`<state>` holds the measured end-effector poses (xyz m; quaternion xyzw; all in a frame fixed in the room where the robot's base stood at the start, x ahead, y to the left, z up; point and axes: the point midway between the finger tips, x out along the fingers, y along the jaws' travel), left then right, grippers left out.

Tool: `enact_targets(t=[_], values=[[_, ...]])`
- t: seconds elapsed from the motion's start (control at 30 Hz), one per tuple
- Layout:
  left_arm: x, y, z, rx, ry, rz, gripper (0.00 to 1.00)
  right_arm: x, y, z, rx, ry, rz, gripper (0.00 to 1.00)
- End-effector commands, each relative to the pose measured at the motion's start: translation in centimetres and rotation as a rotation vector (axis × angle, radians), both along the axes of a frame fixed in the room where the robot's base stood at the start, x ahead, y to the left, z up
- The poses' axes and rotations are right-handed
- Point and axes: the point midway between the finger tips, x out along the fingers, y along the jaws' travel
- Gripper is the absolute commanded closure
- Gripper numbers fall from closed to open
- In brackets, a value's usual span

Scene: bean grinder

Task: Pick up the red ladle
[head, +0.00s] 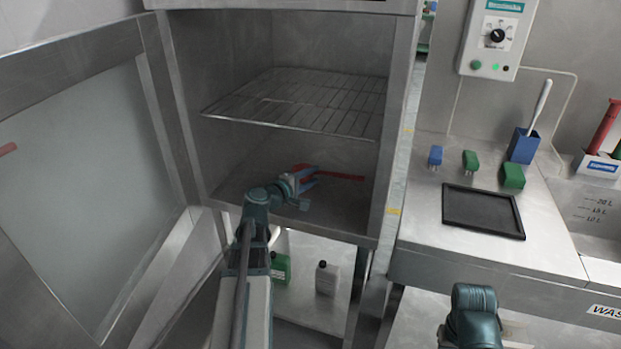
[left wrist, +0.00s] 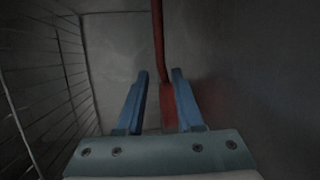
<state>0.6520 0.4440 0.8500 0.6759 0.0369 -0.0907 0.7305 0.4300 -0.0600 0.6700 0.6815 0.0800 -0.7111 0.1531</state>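The red ladle (head: 342,176) lies low inside the open steel cabinet, below the wire shelf, its long red part pointing right in the head view. My left gripper (head: 306,178) reaches into the cabinet at the ladle's left part. In the left wrist view the blue fingers (left wrist: 160,74) are apart. The ladle (left wrist: 158,38) runs down from the top edge, and its wider red part (left wrist: 168,106) shows between the fingers, nearer the right one. Whether a finger touches it I cannot tell. My right gripper is out of view; only part of that arm shows.
The wire shelf (head: 300,102) is above my left arm; the glass door (head: 85,175) stands open at left. Bottles (head: 327,278) stand on a lower shelf. The counter at right holds a black tray (head: 483,211), a blue holder (head: 522,146) and small blocks.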

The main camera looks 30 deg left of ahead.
Motion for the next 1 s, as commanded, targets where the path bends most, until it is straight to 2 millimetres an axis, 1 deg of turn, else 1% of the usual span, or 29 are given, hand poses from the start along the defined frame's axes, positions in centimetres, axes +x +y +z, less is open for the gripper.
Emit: enact_targets(t=[0.17, 0.3, 0.37, 0.43, 0.63, 0.83, 1.0], values=[[1.8, -0.5, -0.6, 0.000, 0.001, -0.003, 0.64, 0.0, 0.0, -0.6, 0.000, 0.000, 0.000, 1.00], [3.9, -0.8, -1.1, 0.001, 0.001, -0.002, 0.64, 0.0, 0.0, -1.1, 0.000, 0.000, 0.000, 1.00], [4.6, -0.9, -1.2, 0.001, 0.001, -0.002, 0.64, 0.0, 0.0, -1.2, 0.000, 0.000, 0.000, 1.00], [4.9, -0.9, -1.2, 0.001, 0.000, 0.000, 0.64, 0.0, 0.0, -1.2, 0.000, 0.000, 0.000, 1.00], [4.8, -1.0, -1.2, 0.000, 0.000, 0.000, 0.64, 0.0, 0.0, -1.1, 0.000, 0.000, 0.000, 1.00], [4.8, -1.0, -1.2, 0.000, 0.000, 0.000, 1.00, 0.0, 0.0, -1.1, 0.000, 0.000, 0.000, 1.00], [4.8, -1.0, -1.2, 0.000, 0.000, 0.000, 1.00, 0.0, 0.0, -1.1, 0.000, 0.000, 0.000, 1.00]])
